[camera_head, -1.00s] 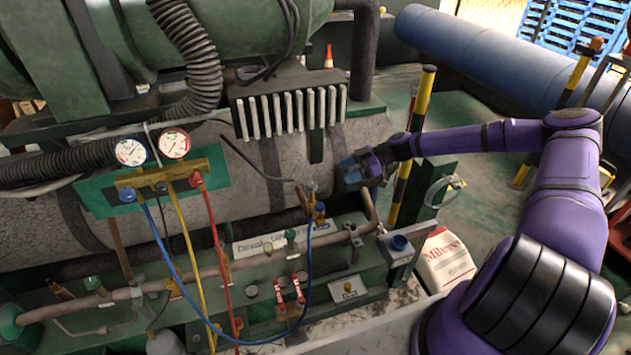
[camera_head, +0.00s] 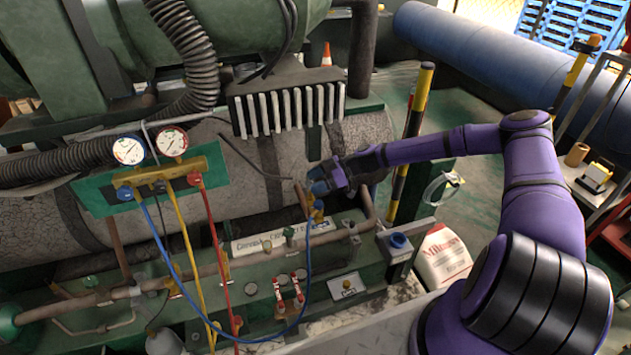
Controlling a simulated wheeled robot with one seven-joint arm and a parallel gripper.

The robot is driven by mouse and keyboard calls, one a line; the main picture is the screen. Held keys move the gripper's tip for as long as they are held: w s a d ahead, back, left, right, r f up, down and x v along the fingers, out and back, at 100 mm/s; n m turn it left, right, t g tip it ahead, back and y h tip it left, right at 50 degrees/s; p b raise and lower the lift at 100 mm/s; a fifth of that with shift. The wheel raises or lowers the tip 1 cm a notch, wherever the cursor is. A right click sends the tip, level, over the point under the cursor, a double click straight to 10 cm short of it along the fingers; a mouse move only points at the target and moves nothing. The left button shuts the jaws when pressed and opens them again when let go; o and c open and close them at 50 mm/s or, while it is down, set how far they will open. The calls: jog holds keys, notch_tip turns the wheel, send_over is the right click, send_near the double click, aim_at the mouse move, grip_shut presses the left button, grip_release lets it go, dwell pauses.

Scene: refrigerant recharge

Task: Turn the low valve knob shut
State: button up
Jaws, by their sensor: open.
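The gauge manifold is a brass block (camera_head: 160,175) on a green plate at the left, under two round dials. The blue low valve knob (camera_head: 125,193) is at its left end, with the blue hose below it. A red knob (camera_head: 194,180) is at the right end. My gripper (camera_head: 309,187) is open with nothing visible between its fingers. It is well to the right of the manifold, by the upright pipe and blue fitting (camera_head: 318,207) where the blue hose ends. I cannot tell whether it touches them.
Blue, yellow (camera_head: 184,240) and red (camera_head: 216,245) hoses hang below the manifold. The finned block (camera_head: 288,104) is above my gripper. A yellow-black post (camera_head: 414,125) stands behind my arm.

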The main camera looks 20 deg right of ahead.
jog(key=shift+c, duration=0.2)
jog(key=c, duration=0.9)
jog(key=shift+s+m, duration=0.1)
jog(key=shift+m, duration=0.2)
jog(key=m+t, duration=0.1)
jog(key=m+t+h, duration=0.1)
jog(key=t, duration=0.1)
jog(key=m+t, duration=0.1)
jog(key=shift+s+a, duration=0.15)
jog(key=shift+s, duration=0.1)
jog(key=m+t+h, duration=0.2)
jog(key=m, duration=0.1)
jog(key=m+t+h, duration=0.1)
jog(key=t, duration=0.1)
jog(key=shift+s+a+m+h, duration=0.2)
jog(key=shift+a+m+h, duration=0.1)
jog(key=m+t+h, duration=0.1)
jog(key=m+h, duration=0.2)
jog(key=m+t+h, duration=0.1)
jog(key=shift+s+a+r+t+h, duration=0.1)
jog(key=shift+a+t+h, duration=0.2)
jog(key=shift+m+t+h, duration=0.3)
jog(key=shift+m+h, duration=1.4)
jog(key=shift+h, duration=0.1)
jog(key=shift+m+h, duration=0.3)
